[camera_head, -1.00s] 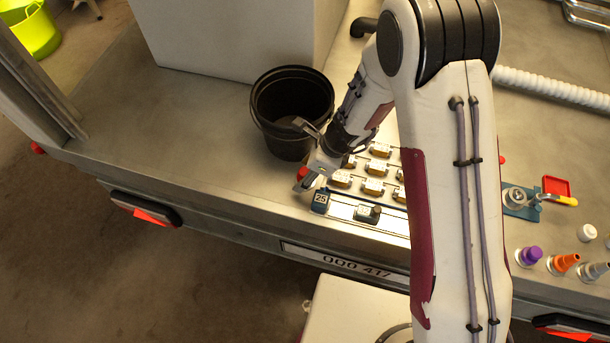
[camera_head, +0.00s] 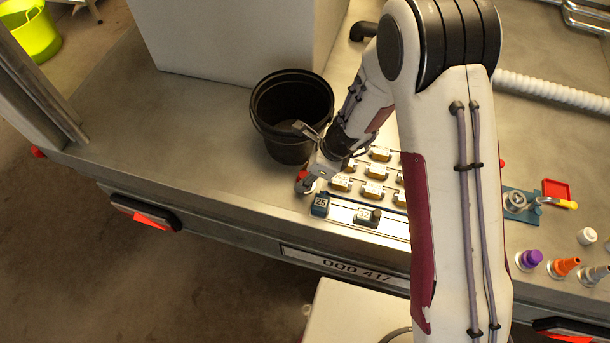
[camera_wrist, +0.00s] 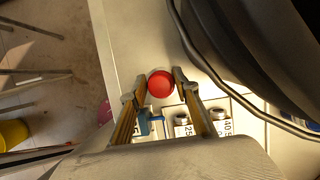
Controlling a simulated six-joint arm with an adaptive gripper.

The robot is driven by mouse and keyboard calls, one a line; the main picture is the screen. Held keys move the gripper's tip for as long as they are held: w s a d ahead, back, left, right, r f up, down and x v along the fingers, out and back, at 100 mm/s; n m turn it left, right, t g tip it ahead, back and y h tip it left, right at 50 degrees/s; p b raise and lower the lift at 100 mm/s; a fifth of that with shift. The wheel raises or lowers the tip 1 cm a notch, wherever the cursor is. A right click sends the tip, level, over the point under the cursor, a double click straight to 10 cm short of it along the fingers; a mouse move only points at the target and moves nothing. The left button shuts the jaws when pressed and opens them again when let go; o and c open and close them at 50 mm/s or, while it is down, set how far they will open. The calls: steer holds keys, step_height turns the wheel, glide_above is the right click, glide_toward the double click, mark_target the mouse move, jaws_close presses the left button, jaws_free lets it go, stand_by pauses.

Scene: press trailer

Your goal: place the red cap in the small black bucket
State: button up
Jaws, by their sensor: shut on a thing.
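The red cap (camera_wrist: 161,84) is round and sits between my two fingertips in the wrist view, low by the metal bed. My gripper (camera_wrist: 160,82) is shut on it, one finger on each side. In the head view my gripper (camera_head: 306,181) is at the near side of the bucket, and only a little of the cap's red (camera_head: 302,175) shows behind the fingers. The small black bucket (camera_head: 268,128) stands upright and open on the bed, just up and left of my gripper. In the wrist view its dark side (camera_wrist: 245,50) fills the upper right.
Several small brass-coloured blocks (camera_head: 374,190) and a rail with numbered blocks (camera_head: 320,205) lie right beside my gripper. A large white box (camera_head: 230,35) stands behind the bucket. The bed left of the bucket is clear.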

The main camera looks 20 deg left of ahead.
mark_target(301, 174)
steer(key=shift+r, duration=1.65)
steer(key=shift+s, duration=0.2)
steer(key=s, duration=1.7)
steer(key=shift+s, duration=0.3)
steer(key=shift+r, duration=0.15)
steer(key=shift+r, duration=9.1)
steer(key=w+a+m+t, duration=0.15)
steer(key=w+a, duration=0.35)
steer(key=w, duration=1.1)
steer(key=w+a+m, duration=0.3)
steer(key=w+a, duration=0.2)
steer(key=w, duration=1)
step_height(301, 174, down, 11)
